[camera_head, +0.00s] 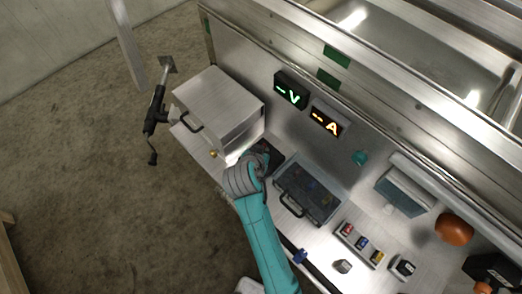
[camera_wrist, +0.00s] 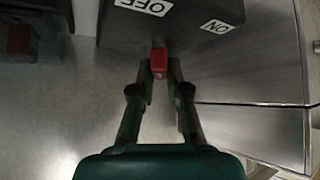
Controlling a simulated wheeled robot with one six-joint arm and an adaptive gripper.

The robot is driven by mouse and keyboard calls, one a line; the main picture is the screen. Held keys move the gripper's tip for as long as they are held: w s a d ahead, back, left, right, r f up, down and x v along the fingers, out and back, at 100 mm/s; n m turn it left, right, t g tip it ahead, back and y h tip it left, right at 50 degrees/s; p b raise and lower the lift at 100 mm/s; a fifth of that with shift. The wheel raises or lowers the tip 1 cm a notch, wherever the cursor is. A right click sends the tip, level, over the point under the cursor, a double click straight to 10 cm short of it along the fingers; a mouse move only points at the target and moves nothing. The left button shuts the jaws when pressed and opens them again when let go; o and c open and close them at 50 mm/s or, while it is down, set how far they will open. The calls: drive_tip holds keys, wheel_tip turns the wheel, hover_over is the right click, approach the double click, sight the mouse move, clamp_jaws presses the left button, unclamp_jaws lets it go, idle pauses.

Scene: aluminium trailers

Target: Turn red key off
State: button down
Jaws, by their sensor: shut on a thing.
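The red key (camera_wrist: 158,62) shows in the wrist view, standing out from the near side of a dark box (camera_wrist: 175,22). The box has white labels reading OFF and ON on its top; the key lies between them. My gripper (camera_wrist: 160,72) has its two fingertips closed on either side of the red key. In the head view, my arm reaches to the dark box (camera_head: 268,152) on the bench, and the arm's end hides the key and the fingertips there.
A metal cabinet (camera_head: 222,100) stands close to the left of the box, and its wall fills the right of the wrist view. A clear-lidded case (camera_head: 308,190) lies just right of my arm. Green V (camera_head: 291,92) and orange A (camera_head: 327,121) displays are on the back wall.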

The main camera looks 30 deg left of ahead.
drive_tip(key=shift+d+n+g+y, duration=0.1)
drive_tip(key=shift+n+g+y, duration=0.2)
drive_tip(key=shift+n+y, duration=0.9)
drive_tip(key=shift+n, duration=0.4)
drive_tip(key=c, duration=1.2)
unclamp_jaws()
drive_tip(key=shift+o, duration=0.2)
drive_tip(key=v, duration=1.2)
